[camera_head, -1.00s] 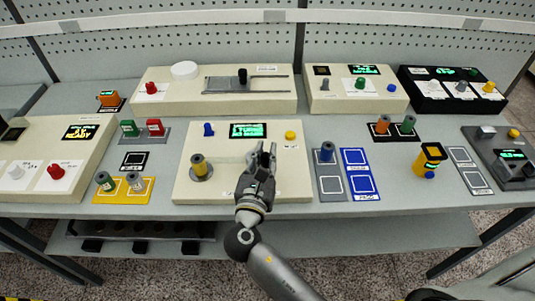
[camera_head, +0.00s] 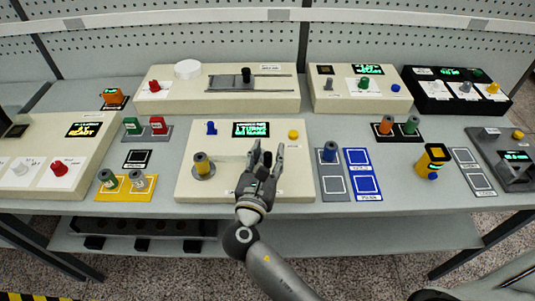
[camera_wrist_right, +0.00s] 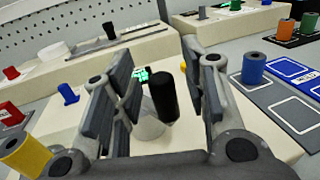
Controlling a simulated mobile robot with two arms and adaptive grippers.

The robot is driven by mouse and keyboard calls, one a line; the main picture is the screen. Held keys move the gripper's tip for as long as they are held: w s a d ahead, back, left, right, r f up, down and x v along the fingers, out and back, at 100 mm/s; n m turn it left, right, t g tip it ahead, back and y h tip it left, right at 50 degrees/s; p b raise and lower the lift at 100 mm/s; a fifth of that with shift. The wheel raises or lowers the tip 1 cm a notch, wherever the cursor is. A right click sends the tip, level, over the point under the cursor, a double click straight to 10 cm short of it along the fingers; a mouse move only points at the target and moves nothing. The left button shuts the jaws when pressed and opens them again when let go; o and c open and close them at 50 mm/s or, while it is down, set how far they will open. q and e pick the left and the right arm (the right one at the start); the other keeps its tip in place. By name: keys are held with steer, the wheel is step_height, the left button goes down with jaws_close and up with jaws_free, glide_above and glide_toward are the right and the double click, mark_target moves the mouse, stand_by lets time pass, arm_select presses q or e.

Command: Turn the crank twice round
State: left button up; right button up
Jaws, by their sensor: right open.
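The crank's black handle (camera_wrist_right: 163,98) stands upright between the fingers of my right gripper (camera_wrist_right: 157,65) in the right wrist view, with a pale hub beside it. In the head view my right gripper (camera_head: 268,150) is open over the right half of the cream winding box (camera_head: 225,186), and its fingers mostly hide the crank. The fingers stand apart on either side of the handle. The box's green display (camera_head: 251,129) shows a line with "1 TURNS". My left gripper is not in view.
On the same box are a yellow spool (camera_head: 203,165) on a spindle, a blue lever (camera_head: 211,128) and a yellow button (camera_head: 293,134). A blue spool (camera_head: 329,152) stands close on the right. A slider box (camera_head: 216,100) lies behind.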

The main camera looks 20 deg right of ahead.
steer(key=shift+s, duration=0.1)
steer(key=v, duration=1.2)
